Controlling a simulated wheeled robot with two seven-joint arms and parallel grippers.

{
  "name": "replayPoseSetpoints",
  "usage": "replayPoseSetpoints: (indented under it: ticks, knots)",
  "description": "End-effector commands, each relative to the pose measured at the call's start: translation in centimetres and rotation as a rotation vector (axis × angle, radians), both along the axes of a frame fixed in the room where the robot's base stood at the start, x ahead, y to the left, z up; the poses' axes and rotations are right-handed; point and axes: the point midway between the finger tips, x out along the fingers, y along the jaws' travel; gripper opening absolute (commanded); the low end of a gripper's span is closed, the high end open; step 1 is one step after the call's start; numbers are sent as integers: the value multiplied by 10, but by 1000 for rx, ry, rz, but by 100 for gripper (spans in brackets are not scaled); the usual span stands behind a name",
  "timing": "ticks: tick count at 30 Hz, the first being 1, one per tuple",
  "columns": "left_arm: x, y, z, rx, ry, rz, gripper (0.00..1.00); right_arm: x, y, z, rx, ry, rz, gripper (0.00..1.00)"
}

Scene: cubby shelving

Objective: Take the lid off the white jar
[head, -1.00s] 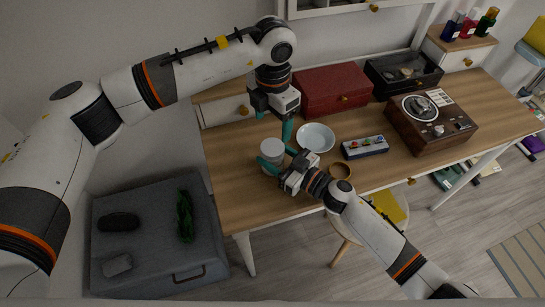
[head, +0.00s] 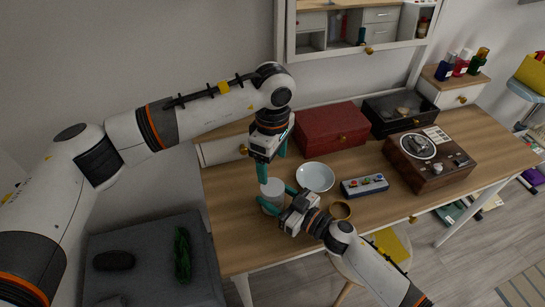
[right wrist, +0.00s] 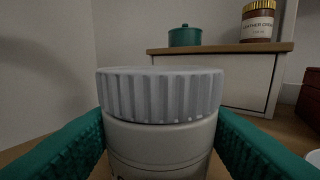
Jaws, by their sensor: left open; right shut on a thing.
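The white jar (head: 271,202) stands on the wooden desk, with its pale lid (head: 272,187) on top. In the right wrist view the lid (right wrist: 160,95) is grey-white and ridged, seated on the smooth jar body (right wrist: 160,145). My right gripper (head: 278,200) is shut on the jar body, one green finger on each side, below the lid. My left gripper (head: 272,162) is open above the jar, fingers pointing down. One finger is just above the lid's left part in the picture; the exact gap cannot be told.
The desk's front left is clear.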

Motion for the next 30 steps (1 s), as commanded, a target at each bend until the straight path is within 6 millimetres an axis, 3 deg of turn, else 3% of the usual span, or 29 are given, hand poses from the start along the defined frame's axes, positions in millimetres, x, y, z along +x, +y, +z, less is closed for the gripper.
replayPoseSetpoints:
  ticks: [12, 18, 24, 30]
  knots:
    - [0, 0, 0, -1, 1, -942, 74, 0, 0, 1, 2, -1, 0, 0]
    - [1, 0, 0, -1, 1, -1316, 74, 0, 0, 1, 2, -1, 0, 0]
    - [1, -1, 0, -2, 2, -1516, 74, 0, 0, 1, 2, -1, 0, 0]
    - [0, 0, -13, -3, 4, -1558, 74, 0, 0, 1, 2, -1, 0, 0]
